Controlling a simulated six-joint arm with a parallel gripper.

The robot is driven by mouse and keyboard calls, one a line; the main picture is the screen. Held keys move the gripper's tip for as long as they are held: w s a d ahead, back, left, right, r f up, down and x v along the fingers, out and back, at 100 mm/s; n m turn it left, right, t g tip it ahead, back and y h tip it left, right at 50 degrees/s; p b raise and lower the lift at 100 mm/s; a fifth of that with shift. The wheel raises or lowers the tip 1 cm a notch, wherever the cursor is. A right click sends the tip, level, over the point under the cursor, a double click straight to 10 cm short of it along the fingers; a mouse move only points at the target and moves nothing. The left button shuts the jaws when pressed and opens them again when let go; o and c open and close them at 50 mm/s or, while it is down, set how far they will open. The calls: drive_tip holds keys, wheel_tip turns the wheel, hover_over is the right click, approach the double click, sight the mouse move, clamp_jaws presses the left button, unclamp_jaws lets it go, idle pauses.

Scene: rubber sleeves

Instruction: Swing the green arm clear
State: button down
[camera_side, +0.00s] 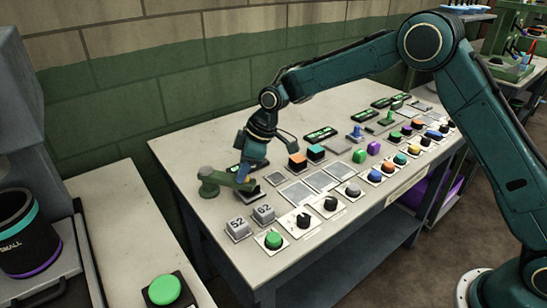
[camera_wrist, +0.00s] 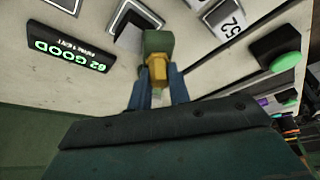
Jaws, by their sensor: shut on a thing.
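The green arm (camera_side: 222,180) sits near the left end of the light worktop in the side view, with a thick rounded post at its left end. My gripper (camera_side: 246,178) reaches down to the arm's right end. In the wrist view, the blue fingers of my gripper (camera_wrist: 157,85) are shut on a yellowish part at the end of the green arm (camera_wrist: 158,42). The rest of the green arm is mostly hidden there.
A "62 GOOD" display (camera_wrist: 68,55) lies beside the fingers. Pale square pads (camera_side: 297,191) and several knobs fill the right side. The worktop's left corner is clear.

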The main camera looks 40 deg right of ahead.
drive_tip(key=a+m+t+h, duration=0.2)
drive_tip(key=a+m+h, duration=0.1)
drive_tip(key=a+m, duration=0.7)
drive_tip(key=shift+s+m+h, duration=0.4)
drive_tip(key=shift+s+m, duration=0.05)
drive_tip(key=shift+m, duration=0.15)
drive_tip(key=shift+a+r, duration=0.1)
drive_tip(key=shift+a, duration=0.05)
drive_tip(key=c, duration=1.3)
unclamp_jaws()
drive_tip(key=shift+s, duration=0.1)
drive_tip(key=v, duration=1.3)
drive_tip(key=shift+r, duration=0.35)
